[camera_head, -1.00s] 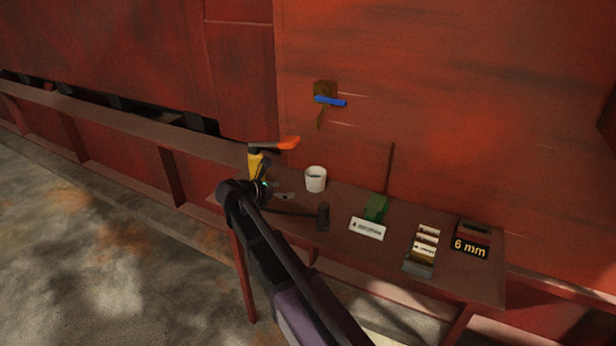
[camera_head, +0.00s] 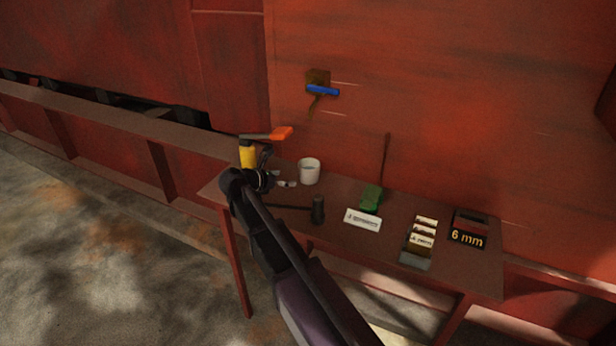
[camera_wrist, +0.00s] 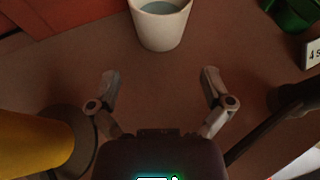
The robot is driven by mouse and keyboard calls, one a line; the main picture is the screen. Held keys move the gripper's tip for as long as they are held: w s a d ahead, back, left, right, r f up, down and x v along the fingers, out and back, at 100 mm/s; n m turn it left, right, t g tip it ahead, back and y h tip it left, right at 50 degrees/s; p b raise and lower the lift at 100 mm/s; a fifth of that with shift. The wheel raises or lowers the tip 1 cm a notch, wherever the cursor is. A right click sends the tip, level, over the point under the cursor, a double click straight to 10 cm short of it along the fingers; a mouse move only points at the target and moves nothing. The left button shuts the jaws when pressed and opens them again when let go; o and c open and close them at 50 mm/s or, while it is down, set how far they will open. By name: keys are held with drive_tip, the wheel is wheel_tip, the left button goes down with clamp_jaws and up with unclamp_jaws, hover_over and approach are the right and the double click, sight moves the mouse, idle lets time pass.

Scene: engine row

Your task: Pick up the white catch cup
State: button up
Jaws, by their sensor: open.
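The white catch cup (camera_head: 308,171) stands upright on the brown table near its back left part. In the wrist view the cup (camera_wrist: 160,28) is straight ahead at the top, with a bluish-grey surface inside it and its top edge cut off by the frame. My gripper (camera_wrist: 160,86) is open and empty, its two fingers spread wide. The cup is beyond the fingertips, not between them. In the head view my gripper (camera_head: 285,183) is just left of the cup, partly hidden by my own wrist.
A yellow object with an orange-tipped handle (camera_head: 248,155) stands close left of my gripper. A dark hammer (camera_head: 317,210), a green object (camera_head: 371,198), a white label (camera_head: 363,220), a card holder (camera_head: 420,236) and a "6 mm" box (camera_head: 468,230) lie to the right. A red wall rises behind.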

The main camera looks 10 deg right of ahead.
sight(302, 176)
drive_tip(key=shift+b+x, duration=0.7)
drive_tip(key=shift+x, duration=1.9)
drive_tip(key=shift+b+x, duration=0.9)
drive_tip(key=shift+x, duration=1.75)
drive_tip(key=shift+r, duration=0.1)
drive_tip(key=shift+c, duration=0.2)
drive_tip(key=c, duration=0.9)
drive_tip(key=shift+r, duration=0.15)
wheel_tip(302, 176, up, 3)
drive_tip(key=p, duration=0.3)
drive_tip(key=shift+r+p, duration=0.15)
drive_tip(key=shift+p, duration=0.2)
drive_tip(key=s+a, duration=0.3)
drive_tip(key=a, duration=0.2)
drive_tip(key=s+a, duration=0.3)
drive_tip(key=a, duration=0.2)
drive_tip(key=s+a, duration=0.3)
drive_tip(key=a, duration=0.2)
drive_tip(key=shift+a, duration=0.3)
